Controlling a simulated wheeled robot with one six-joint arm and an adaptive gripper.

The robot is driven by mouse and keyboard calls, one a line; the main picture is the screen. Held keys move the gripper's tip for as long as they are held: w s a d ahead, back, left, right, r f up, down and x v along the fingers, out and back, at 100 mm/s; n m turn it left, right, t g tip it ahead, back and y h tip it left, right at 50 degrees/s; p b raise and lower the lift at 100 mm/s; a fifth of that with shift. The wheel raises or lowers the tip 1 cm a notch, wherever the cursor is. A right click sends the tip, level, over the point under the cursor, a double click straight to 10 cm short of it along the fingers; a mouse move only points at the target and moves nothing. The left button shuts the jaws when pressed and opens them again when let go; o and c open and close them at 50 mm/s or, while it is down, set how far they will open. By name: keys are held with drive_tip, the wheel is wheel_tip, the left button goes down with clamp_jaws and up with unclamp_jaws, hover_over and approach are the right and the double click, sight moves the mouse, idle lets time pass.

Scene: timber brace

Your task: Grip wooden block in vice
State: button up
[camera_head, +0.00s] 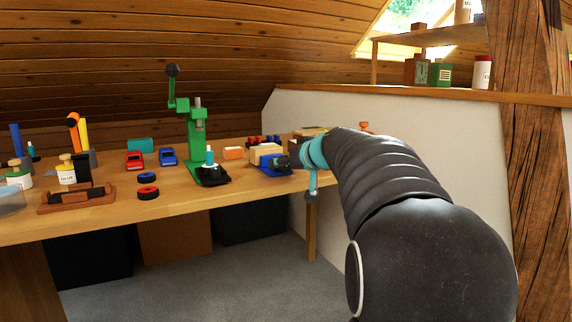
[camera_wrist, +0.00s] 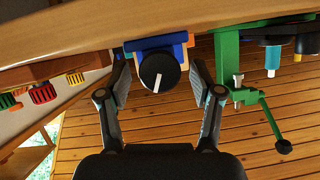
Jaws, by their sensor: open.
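The blue vice (camera_head: 272,162) sits at the front edge of the bench. A pale wooden block (camera_head: 262,151) shows just behind and above it; I cannot tell whether the vice's jaws touch it. In the wrist view the blue vice (camera_wrist: 150,43) is at top centre, with its round black knob (camera_wrist: 157,72) facing me. My gripper (camera_wrist: 159,68) is open, one finger on each side of the knob, with visible gaps. In the head view my gripper (camera_head: 294,152) is largely hidden by my wrist, next to the vice.
A green lever press (camera_head: 196,130) stands left of the vice; it also shows at right in the wrist view (camera_wrist: 228,65). Red and blue toy cars (camera_head: 168,157), glue jars (camera_head: 66,173) and other tools lie further left. A white wall (camera_head: 300,110) stands behind.

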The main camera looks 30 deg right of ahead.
drive_tip(key=c, duration=1.1)
drive_tip(key=shift+d+f+m+y+b, duration=0.1)
drive_tip(key=shift+f+m+y+b, duration=0.15)
drive_tip(key=shift+m+b, duration=0.3)
drive_tip(key=shift+c, duration=0.2)
drive_tip(key=shift+r+m+y, duration=0.15)
drive_tip(key=shift+m+y, duration=0.3)
drive_tip(key=o, duration=1.1)
drive_tip(key=shift+o, duration=0.2)
drive_tip(key=shift+s, duration=0.1)
